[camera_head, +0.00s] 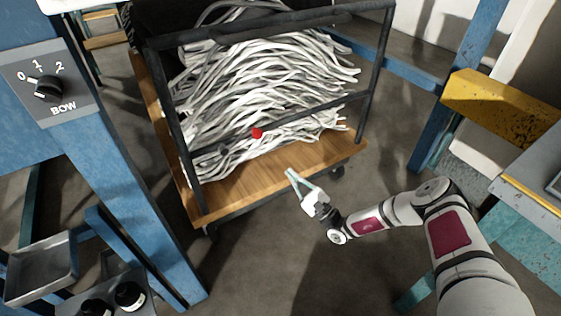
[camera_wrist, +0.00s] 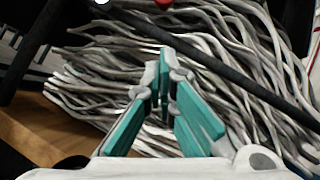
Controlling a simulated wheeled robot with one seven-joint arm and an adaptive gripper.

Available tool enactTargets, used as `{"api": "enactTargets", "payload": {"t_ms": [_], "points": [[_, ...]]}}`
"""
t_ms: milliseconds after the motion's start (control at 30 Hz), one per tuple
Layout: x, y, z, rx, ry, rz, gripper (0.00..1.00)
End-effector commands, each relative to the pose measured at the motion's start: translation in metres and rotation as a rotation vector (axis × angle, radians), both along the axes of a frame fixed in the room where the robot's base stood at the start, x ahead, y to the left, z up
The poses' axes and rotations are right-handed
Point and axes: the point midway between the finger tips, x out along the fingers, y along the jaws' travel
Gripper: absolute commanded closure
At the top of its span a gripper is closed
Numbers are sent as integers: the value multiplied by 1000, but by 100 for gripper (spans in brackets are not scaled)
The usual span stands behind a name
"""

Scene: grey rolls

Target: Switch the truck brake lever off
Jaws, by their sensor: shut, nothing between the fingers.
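The truck is a wheeled cart with a wooden deck (camera_head: 270,180) and a black tube frame (camera_head: 376,60), loaded with grey-white strands. A red ball knob (camera_head: 257,133) shows at the frame's near lower side, in front of the strands. It looks like the brake lever's end; its shaft and setting cannot be made out. In the wrist view a red piece (camera_wrist: 163,3) is cut by the top edge. My gripper (camera_head: 291,173), with teal fingers, is below and right of the knob, over the deck's near edge in the picture, apart from the knob. Its fingers (camera_wrist: 164,68) are shut and empty.
A blue post with a rotary dial panel (camera_head: 70,110) marked 0, 1, 2 and BOW stands at left. A grey tray (camera_head: 40,270) is at lower left. A yellow beam (camera_head: 500,105) and blue posts stand at right. Concrete floor (camera_head: 265,265) before the cart is clear.

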Motion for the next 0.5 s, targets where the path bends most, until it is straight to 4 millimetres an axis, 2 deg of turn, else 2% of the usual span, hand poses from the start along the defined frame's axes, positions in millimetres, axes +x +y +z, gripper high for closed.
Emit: {"api": "enactTargets", "payload": {"t_ms": [500], "points": [[48, 67, 50, 2, -4, 3, 100]]}}
